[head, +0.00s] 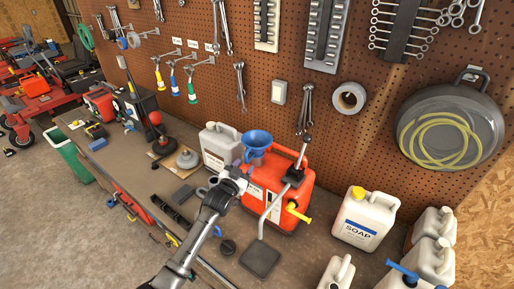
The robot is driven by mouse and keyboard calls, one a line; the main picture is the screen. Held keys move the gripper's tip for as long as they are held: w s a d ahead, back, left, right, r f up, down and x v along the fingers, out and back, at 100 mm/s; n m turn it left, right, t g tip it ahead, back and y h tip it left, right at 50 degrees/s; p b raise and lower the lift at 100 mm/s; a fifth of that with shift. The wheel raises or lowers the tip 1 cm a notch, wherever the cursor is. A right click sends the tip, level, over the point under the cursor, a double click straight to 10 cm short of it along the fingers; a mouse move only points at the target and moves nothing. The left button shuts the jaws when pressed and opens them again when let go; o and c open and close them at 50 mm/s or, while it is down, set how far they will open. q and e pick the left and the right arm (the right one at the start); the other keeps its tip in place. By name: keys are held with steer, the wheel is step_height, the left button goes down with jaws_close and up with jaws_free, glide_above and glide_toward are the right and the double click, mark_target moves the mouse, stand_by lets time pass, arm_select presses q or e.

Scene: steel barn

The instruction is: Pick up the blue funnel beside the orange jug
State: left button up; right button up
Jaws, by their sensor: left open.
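The blue funnel (256,139) shows in the head view, wide mouth up. It appears at the upper left of the orange jug (283,213), near the pegboard; its lower part is partly hidden by my left gripper. The jug is red-orange with a yellow spout and stands on the workbench. My left gripper (241,168) is open, just below and in front of the funnel, and overlaps the jug's left side in the picture. I cannot tell whether it touches the funnel. My right gripper is not in view.
A whitish jug (219,146) stands left of the funnel. A grey lever tool with a square pad (261,259) is in front of the orange jug. A soap jug (366,219) and several white jugs stand at right. A plunger-like tool (157,128) stands at left.

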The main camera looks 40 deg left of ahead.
mark_target(250, 158)
arm_select(q)
steer(key=shift+w+a+p, duration=0.15)
steer(key=shift+w+a, duration=0.05)
steer(key=shift+w, duration=0.7)
steer(key=shift+w+a+p, duration=0.2)
steer(key=shift+w+a, duration=0.05)
steer(key=shift+w, duration=0.6)
steer(key=shift+w+a+p, duration=0.15)
steer(key=shift+w+a, duration=0.05)
steer(key=shift+w, duration=0.7)
steer(key=shift+f, duration=0.1)
jaws_close()
